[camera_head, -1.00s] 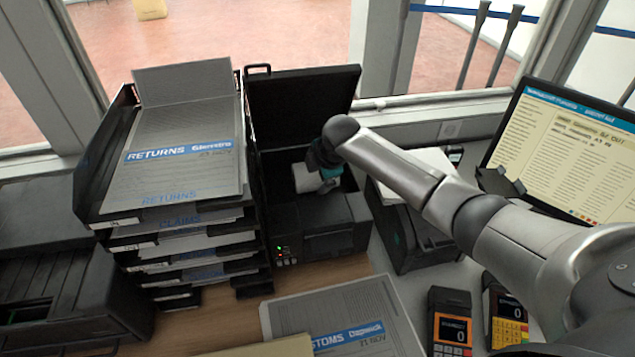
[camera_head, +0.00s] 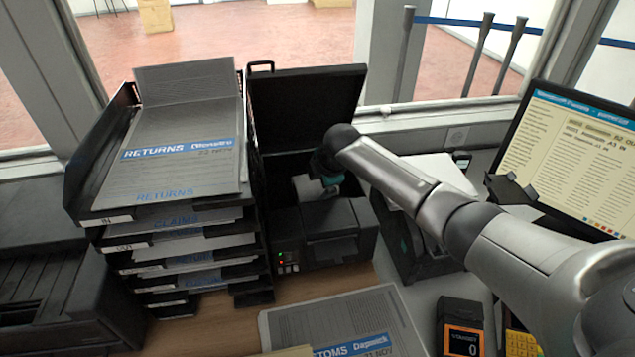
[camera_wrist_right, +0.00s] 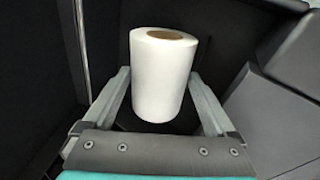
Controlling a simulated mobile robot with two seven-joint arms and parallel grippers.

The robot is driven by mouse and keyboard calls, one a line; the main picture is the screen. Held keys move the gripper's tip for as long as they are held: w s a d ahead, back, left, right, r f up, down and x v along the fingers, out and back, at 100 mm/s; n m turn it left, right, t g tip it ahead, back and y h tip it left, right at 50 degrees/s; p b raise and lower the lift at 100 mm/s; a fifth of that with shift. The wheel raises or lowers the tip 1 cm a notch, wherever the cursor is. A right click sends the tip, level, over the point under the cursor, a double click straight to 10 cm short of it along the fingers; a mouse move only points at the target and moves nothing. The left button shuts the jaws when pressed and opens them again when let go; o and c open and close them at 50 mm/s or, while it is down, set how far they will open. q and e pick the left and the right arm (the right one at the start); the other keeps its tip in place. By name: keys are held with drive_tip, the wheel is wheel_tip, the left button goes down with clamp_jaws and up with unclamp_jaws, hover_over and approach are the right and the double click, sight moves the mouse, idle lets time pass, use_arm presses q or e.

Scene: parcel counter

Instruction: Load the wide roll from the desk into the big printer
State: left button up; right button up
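The big printer (camera_head: 337,232) stands on the desk right of the tray stack, with its black lid (camera_head: 305,105) raised. The white wide roll (camera_head: 303,188) shows partly in the printer's open bay, beside my right gripper (camera_head: 328,172). In the right wrist view the wide roll (camera_wrist_right: 163,80) stands between the two fingers of my right gripper (camera_wrist_right: 160,85), with its brown core end up. Both fingertips appear to touch its sides. Dark printer walls surround it. Whether the roll rests on the bay floor is hidden. My left gripper is not in view.
A tall stack of document trays (camera_head: 175,220) stands close left of the printer. A second dark device (camera_head: 425,245) stands to the right, under my right arm. A grey folder (camera_head: 345,320), a card terminal (camera_head: 462,325) and a monitor (camera_head: 570,150) are nearby.

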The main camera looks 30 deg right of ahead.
drive_tip(key=shift+s+a+f, duration=0.1)
drive_tip(key=shift+s+f, duration=0.1)
drive_tip(key=shift+f, duration=0.05)
drive_tip(key=shift+r, duration=0.1)
drive_tip(key=p+v, duration=0.4)
drive_tip(key=v, duration=1.1)
drive_tip(key=shift+r, duration=0.2)
drive_tip(key=shift+w+r, duration=0.1)
